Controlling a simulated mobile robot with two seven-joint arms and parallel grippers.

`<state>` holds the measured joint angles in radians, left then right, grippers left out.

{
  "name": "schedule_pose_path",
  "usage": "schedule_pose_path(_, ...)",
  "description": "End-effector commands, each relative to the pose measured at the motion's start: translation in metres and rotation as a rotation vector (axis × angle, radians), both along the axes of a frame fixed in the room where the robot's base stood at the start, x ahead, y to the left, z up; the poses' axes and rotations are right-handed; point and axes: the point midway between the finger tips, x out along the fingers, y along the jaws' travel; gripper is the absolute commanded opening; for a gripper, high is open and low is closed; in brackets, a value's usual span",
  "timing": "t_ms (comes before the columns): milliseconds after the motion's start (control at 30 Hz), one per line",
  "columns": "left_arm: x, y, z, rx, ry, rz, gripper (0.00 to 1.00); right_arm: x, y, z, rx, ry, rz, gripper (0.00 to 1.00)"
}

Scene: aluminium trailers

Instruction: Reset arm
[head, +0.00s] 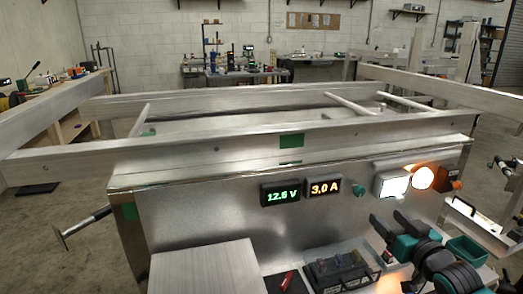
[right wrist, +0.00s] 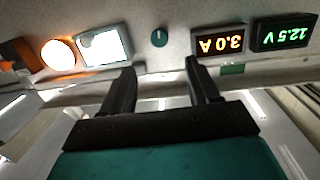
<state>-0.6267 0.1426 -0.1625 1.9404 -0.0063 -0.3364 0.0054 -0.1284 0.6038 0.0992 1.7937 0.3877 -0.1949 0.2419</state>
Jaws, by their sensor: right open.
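My right gripper (head: 386,219) is in the lower right of the head view, in front of the metal panel (head: 230,226). Its two dark fingers are apart, with nothing visible between them. In the right wrist view the open fingers (right wrist: 160,68) point toward the panel, which appears upside down. A teal knob (right wrist: 159,37) shows beyond the gap between the fingertips; it also shows in the head view (head: 359,190). My left gripper is not in view.
The panel carries a green voltage display (head: 281,194), an orange current display (head: 325,187), a lit white lamp (head: 392,185) and an orange lamp (head: 422,177). Below are a dark terminal block (head: 338,270), a red item (head: 287,281) and a teal bin (head: 466,250). Aluminium rails (head: 250,142) run behind.

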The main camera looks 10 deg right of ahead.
Motion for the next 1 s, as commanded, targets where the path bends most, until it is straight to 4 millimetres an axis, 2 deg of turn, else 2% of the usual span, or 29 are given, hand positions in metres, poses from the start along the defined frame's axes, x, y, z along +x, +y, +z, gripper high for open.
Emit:
schedule_pose_path(67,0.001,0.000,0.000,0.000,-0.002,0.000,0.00,-0.007,0.010,-0.017,-0.001,0.031,0.009,0.61)
schedule_pose_path(167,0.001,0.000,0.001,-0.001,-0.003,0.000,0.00,-0.025,0.036,-0.055,-0.012,0.102,0.031,0.61)
schedule_pose_path(300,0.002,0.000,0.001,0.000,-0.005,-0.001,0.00,-0.074,0.092,-0.123,-0.037,0.245,0.082,0.61)
schedule_pose_path(400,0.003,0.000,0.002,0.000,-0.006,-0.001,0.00,-0.115,0.133,-0.162,-0.055,0.339,0.121,0.61)
schedule_pose_path(500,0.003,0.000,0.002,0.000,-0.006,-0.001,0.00,-0.153,0.170,-0.188,-0.068,0.419,0.156,0.61)
schedule_pose_path(600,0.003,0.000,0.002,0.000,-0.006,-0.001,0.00,-0.182,0.197,-0.203,-0.079,0.475,0.182,0.61)
schedule_pose_path(700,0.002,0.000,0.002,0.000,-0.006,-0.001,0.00,-0.200,0.214,-0.210,-0.087,0.507,0.199,0.61)
schedule_pose_path(800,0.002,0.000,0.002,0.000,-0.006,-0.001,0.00,-0.207,0.220,-0.213,-0.091,0.520,0.206,0.61)
schedule_pose_path(1000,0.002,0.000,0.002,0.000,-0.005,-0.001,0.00,-0.207,0.221,-0.213,-0.093,0.521,0.207,0.61)
